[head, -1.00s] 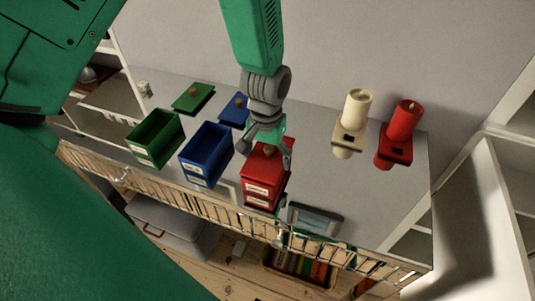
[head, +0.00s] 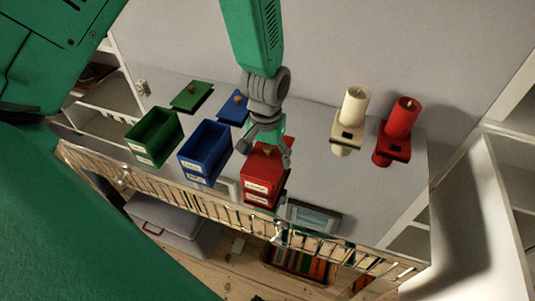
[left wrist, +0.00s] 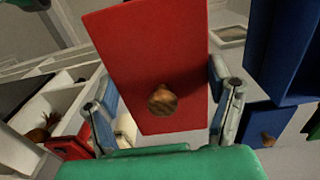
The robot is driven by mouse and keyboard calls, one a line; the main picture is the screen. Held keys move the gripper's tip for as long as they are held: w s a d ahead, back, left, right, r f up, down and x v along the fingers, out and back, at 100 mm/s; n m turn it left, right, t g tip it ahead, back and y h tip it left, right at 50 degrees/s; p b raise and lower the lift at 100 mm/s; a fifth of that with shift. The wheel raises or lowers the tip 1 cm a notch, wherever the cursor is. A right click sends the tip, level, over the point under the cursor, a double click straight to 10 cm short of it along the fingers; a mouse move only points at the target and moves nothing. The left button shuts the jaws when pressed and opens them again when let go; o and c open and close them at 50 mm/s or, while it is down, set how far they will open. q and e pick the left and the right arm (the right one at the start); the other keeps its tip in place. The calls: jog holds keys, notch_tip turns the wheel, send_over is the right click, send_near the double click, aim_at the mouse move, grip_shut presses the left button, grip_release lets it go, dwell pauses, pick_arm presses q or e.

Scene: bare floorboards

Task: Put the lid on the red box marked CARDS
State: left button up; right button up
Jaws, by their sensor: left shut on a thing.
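The red box (head: 258,192) stands on the grey tabletop, with pale labels on its front too small to read. The red lid (head: 262,161), with a wooden knob, lies over the top of the box. My left gripper (head: 266,153) comes from above, its fingers on either side of the lid, shut on it. In the left wrist view the lid (left wrist: 150,50) fills the middle, with its knob between the fingers (left wrist: 165,100). The lid hides the box opening there, and I cannot tell whether it rests fully on the rim. My right gripper is not in view.
An open blue box (head: 204,150) and an open green box (head: 154,137) stand to the left. A blue lid (head: 233,108) and a green lid (head: 192,96) lie behind them. A cream candle (head: 355,107) and a red candle (head: 402,117) stand right. A slatted rail (head: 210,207) edges the front.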

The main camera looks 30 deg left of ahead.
aim_at(267, 150)
pick_arm(q)
jog(key=o, duration=0.8)
jog(key=shift+s, duration=0.1)
jog(key=o, duration=0.4)
jog(key=shift+a+f, duration=0.1)
jog(key=shift+c, duration=0.2)
jog(key=shift+o, duration=0.2)
jog(key=shift+r+p, duration=3.6)
jog(key=shift+f, duration=0.1)
